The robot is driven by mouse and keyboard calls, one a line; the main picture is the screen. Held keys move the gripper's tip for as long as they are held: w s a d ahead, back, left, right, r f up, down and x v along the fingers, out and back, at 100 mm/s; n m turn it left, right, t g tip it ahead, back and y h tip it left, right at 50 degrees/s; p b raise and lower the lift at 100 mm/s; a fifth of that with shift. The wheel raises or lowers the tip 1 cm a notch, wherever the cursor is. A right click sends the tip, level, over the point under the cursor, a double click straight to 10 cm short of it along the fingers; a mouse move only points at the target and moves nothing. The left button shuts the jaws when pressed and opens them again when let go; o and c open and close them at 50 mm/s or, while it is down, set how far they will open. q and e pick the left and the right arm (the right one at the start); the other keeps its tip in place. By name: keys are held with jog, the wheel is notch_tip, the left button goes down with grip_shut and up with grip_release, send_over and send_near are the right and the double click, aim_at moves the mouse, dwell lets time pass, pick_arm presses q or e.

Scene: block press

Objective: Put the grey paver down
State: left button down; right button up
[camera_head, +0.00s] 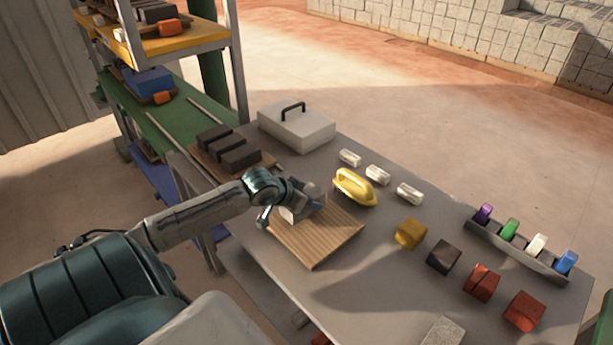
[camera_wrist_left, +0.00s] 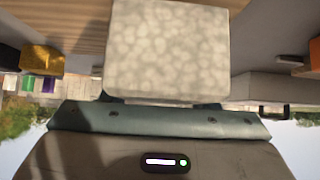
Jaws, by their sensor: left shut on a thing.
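The grey paver (camera_head: 301,208) is held by my left gripper (camera_head: 290,208), which is shut on it. They are over the far-left part of a wooden board (camera_head: 318,240) on the table. I cannot tell whether the paver touches the board. In the left wrist view the paver (camera_wrist_left: 168,50) fills the upper middle with its speckled face, and board planks (camera_wrist_left: 60,22) show behind it. My right gripper is not in view.
A grey block (camera_head: 443,332) lies at the table's near edge. Yellow, dark and red blocks (camera_head: 481,281) line the right side. A yellow handled tool (camera_head: 354,187), a grey case (camera_head: 296,127) and dark blocks (camera_head: 240,157) stand behind. The board's near part is clear.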

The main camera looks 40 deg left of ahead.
pick_arm(q)
jog(key=shift+f, duration=0.85)
jog(key=c, duration=0.5)
grip_release()
jog(key=shift+f, duration=0.1)
